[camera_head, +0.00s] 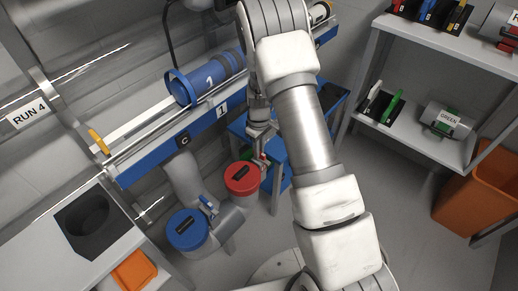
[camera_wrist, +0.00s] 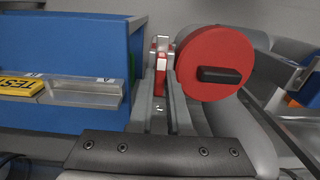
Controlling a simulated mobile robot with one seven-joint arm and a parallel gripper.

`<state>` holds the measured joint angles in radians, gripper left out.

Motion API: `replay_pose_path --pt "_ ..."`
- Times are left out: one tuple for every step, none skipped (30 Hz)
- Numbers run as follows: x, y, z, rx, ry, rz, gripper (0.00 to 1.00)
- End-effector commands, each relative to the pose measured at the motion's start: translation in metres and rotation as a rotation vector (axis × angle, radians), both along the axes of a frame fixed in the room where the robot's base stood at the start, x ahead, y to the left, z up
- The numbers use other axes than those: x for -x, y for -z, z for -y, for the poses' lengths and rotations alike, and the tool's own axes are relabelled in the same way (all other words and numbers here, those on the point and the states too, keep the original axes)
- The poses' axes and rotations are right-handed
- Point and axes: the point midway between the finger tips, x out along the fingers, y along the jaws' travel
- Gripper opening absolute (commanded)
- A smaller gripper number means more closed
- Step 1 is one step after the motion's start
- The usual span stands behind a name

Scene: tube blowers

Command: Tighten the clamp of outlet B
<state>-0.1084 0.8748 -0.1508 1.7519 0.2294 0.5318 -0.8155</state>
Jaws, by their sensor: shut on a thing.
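In the head view a grey branched pipe carries a red round cap (camera_head: 242,177) and a blue round cap (camera_head: 187,230), each with a black grip bar. A small blue clamp handle (camera_head: 207,206) sits on the pipe near the blue cap. My gripper (camera_head: 262,156) is beside the red cap, partly covered by my arm. In the wrist view my gripper (camera_wrist: 163,82) is shut on a small red-and-white piece (camera_wrist: 161,58), seemingly the red clamp handle, just left of the red cap (camera_wrist: 214,63).
A shelf (camera_head: 425,140) and an orange bin (camera_head: 480,190) stand at right. Floor is free between.

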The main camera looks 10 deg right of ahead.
Motion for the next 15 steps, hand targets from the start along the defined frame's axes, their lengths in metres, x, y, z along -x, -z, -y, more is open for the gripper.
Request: replay_pose_path --pt "0.0000 -0.0002 0.0000 0.000 0.000 0.000 0.00" --pt "0.0000 -0.0003 0.0000 0.000 0.001 0.000 0.00" --pt "0.0000 -0.0003 0.0000 0.000 0.003 0.000 0.00" --pt "0.0000 -0.0004 0.0000 0.000 0.006 0.000 0.00" --pt "0.0000 -0.0005 0.0000 0.000 0.010 0.000 0.00" --pt "0.0000 -0.0006 0.0000 0.000 0.016 0.000 0.00" --pt "0.0000 -0.0006 0.0000 0.000 0.023 0.000 0.00" --pt "0.0000 -0.0007 0.0000 0.000 0.032 0.000 0.00" --pt "0.0000 -0.0009 0.0000 0.000 0.046 0.000 0.00" --pt "0.0001 -0.0010 -0.0001 0.000 0.058 0.000 0.00" --pt "0.0001 -0.0011 -0.0001 0.000 0.073 0.000 0.00" --pt "0.0001 -0.0013 0.0000 0.000 0.094 0.000 0.00" --pt "0.0001 -0.0014 -0.0001 0.000 0.113 0.000 0.00" --pt "0.0001 -0.0016 -0.0001 0.000 0.132 0.000 0.00" --pt "0.0001 -0.0017 -0.0001 0.000 0.161 0.000 0.00"
